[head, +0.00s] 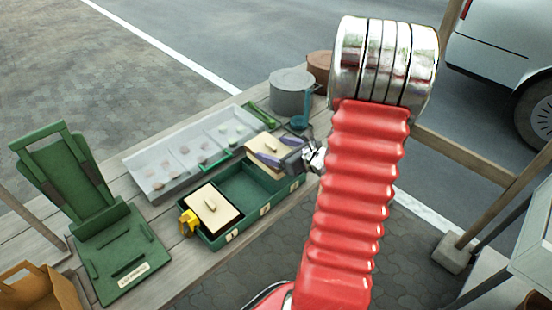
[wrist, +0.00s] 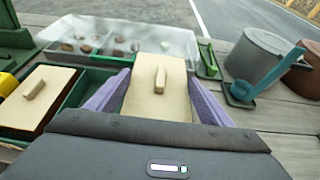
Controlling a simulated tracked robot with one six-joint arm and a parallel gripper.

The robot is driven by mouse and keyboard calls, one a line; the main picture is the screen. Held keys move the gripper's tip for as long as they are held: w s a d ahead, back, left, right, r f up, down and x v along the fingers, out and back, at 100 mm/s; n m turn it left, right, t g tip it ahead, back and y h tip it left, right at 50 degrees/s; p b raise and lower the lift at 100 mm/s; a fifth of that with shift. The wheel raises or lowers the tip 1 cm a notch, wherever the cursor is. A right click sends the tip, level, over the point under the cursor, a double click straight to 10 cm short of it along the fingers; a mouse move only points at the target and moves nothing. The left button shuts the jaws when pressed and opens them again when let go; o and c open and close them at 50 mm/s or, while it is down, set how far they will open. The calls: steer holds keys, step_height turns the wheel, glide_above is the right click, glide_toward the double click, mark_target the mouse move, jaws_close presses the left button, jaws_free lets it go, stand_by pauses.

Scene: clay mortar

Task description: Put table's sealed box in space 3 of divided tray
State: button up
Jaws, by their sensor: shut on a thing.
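My gripper (head: 279,149) is shut on a box with a tan lid and a small handle (head: 264,143). In the wrist view the box (wrist: 158,103) sits between my two purple fingers. The green divided tray (head: 206,236) has numbered labels along its front. The held box is over the tray's right end, by label 3 (head: 295,186). I cannot tell whether it hangs above the tray or rests in it. A similar lidded box (head: 210,207) fills the left compartment. The middle compartment (head: 243,187) is empty.
A clear tray of small lumps (head: 192,152) lies behind the divided tray. A grey pot (head: 291,93), a brown pot (head: 320,68) and a blue ladle (head: 302,112) stand at the back right. A yellow object (head: 188,222) touches the tray's left end. A green stand (head: 110,250) is at left.

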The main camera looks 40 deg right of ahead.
steer(key=shift+f, duration=0.1)
steer(key=shift+f, duration=2)
steer(key=shift+f, duration=0.6)
steer(key=o, duration=1.5)
steer(key=shift+o, duration=0.2)
